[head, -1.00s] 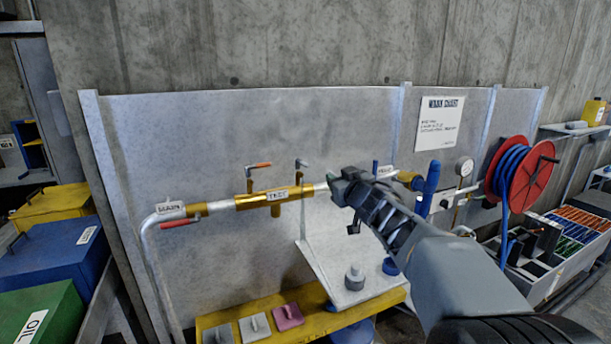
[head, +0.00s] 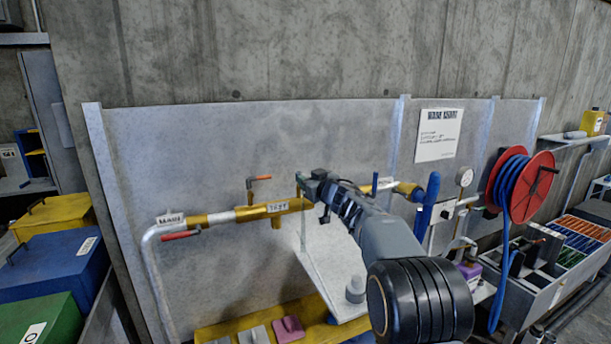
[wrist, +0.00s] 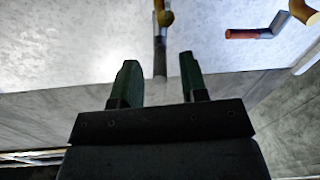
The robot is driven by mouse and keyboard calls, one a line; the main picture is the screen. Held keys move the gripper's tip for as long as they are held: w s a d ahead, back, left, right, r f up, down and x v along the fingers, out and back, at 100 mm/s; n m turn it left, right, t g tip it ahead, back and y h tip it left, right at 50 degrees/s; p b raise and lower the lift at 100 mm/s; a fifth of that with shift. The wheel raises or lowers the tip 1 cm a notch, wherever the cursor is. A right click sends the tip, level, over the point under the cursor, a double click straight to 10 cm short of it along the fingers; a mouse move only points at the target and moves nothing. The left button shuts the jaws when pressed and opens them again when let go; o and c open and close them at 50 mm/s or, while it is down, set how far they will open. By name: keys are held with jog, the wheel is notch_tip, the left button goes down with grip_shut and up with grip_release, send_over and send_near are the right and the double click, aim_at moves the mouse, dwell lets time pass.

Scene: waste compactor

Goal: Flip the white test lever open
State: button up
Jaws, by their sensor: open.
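The yellow pipe section with the TEST label (head: 278,208) runs along the grey back panel. A red-handled lever (head: 260,178) stands on its left part. The pale grey-white lever just right of the label is mostly hidden behind my gripper (head: 305,180) in the head view. In the wrist view a pale grey lever (wrist: 160,45) with a yellow fitting (wrist: 164,18) at its top reaches down between the two fingers of my gripper (wrist: 158,62). The fingers are open, one on each side, with visible gaps to the lever. The red-handled lever (wrist: 242,34) shows at right.
The MAIN label (head: 171,219) and a red handle (head: 180,235) are on the pipe at left. A yellow bench (head: 240,324) is below.

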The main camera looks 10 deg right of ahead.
jog(key=shift+x, duration=1.05)
grip_shut()
